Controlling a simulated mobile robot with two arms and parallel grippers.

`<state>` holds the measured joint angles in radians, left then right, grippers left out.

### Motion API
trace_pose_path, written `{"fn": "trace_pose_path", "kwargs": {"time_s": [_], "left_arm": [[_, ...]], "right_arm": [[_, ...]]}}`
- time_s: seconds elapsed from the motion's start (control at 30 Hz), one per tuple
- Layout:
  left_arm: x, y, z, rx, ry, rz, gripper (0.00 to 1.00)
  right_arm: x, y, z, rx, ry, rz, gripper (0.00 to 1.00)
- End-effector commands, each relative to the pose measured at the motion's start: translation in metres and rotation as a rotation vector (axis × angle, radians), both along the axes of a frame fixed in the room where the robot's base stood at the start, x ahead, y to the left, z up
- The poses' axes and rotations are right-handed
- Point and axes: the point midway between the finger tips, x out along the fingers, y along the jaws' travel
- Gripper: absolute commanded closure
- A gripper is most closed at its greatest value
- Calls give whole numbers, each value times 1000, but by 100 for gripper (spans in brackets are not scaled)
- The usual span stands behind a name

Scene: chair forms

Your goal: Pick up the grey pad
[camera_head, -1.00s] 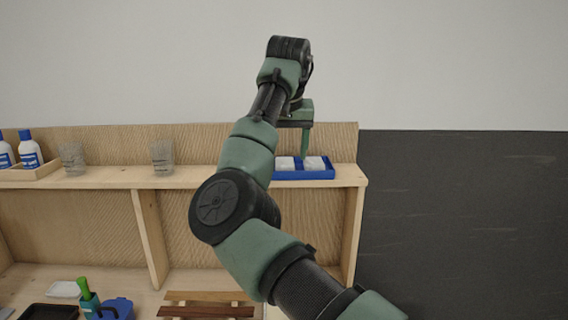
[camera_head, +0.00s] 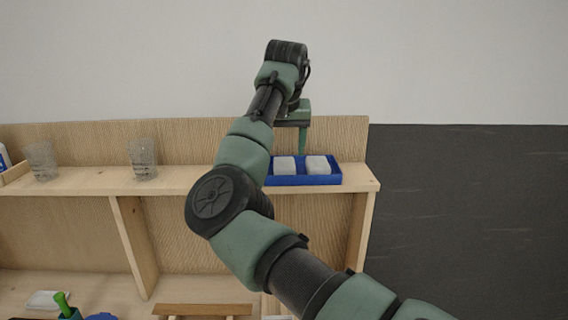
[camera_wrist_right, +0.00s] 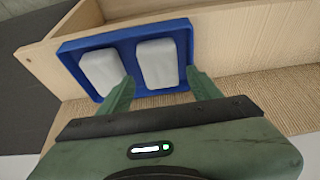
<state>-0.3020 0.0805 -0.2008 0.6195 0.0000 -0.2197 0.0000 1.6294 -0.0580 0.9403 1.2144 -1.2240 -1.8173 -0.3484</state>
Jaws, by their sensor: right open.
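Two pale, whitish-grey pads lie in a blue tray (camera_head: 305,180) on the shelf: a left pad (camera_head: 285,166) and a right pad (camera_head: 318,165) in the head view. They look nearly alike, and I cannot tell which is the grey one. The wrist view shows the tray (camera_wrist_right: 72,58) with both pads, one at left (camera_wrist_right: 102,70) and one at right (camera_wrist_right: 158,62). My right gripper (camera_wrist_right: 160,80) is open and empty, its fingers pointing toward the right-hand pad there. In the head view my right gripper (camera_head: 303,145) hangs just above the tray, partly behind my arm. My left gripper is not in view.
Two clear glasses, one (camera_head: 143,159) and another (camera_head: 41,161), stand on the wooden shelf (camera_head: 90,183) left of the tray. The shelf has a raised back panel (camera_head: 200,135) and an end at the right. Slatted wood (camera_head: 205,310) lies below.

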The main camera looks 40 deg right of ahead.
Motion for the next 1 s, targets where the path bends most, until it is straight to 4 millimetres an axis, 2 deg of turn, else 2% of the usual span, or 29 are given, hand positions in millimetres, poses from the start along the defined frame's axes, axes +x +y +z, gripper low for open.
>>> {"fn": "trace_pose_path", "kwargs": {"time_s": [0.03,0.13,0.3,0.57,0.73,0.77,1.0], "left_arm": [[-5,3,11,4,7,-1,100],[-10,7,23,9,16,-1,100],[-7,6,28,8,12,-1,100],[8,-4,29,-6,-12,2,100],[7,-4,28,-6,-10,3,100],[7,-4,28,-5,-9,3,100],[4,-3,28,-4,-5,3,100]], "right_arm": [[2,-2,-3,2,4,0,36],[6,-5,-16,2,5,1,36],[12,-10,-36,1,2,1,36],[13,-11,-40,0,0,0,36],[13,-11,-40,1,1,0,84],[13,-11,-40,1,1,0,86],[13,-11,-39,1,1,0,87]]}}
